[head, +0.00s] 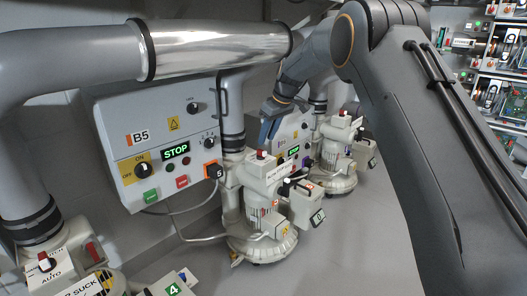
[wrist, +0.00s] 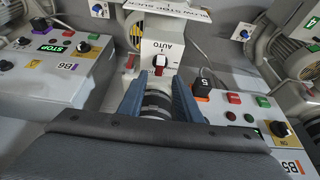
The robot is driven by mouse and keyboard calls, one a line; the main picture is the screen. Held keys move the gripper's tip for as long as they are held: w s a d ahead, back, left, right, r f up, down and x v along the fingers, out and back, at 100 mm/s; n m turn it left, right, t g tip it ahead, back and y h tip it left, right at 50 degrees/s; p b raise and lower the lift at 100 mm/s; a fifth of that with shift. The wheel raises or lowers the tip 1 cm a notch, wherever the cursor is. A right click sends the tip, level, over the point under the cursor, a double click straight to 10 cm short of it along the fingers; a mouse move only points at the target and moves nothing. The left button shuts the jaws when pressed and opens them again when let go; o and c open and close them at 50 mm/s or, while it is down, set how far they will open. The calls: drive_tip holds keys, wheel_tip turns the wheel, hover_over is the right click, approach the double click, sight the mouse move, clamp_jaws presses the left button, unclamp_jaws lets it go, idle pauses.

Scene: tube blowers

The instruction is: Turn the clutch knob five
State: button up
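The B5 control box (head: 165,140) has a dark knob at its ON label (head: 143,170) and a lit STOP display. A red and white knob (wrist: 160,62) is on that blower's white housing, under the word AUTO. I cannot tell for sure that it is clutch knob five. My gripper (wrist: 157,92) is open, its blue fingers apart, with the knob just beyond the tips. In the head view my gripper (head: 268,130) is beside the blower's grey pipe.
A ringed dark pipe (wrist: 157,103) shows between my fingers. The B6 box (wrist: 50,70) is at the left in the wrist view. A large metal tube (head: 215,48) crosses above B5. Another blower (head: 335,165) stands behind. The floor front right of the middle blower (head: 350,250) is clear.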

sight(262, 151)
drive_tip(key=b+x, duration=0.1)
drive_tip(key=x, duration=0.5)
drive_tip(key=shift+f+b, duration=0.25)
drive_tip(key=shift+b, duration=0.05)
clamp_jaws()
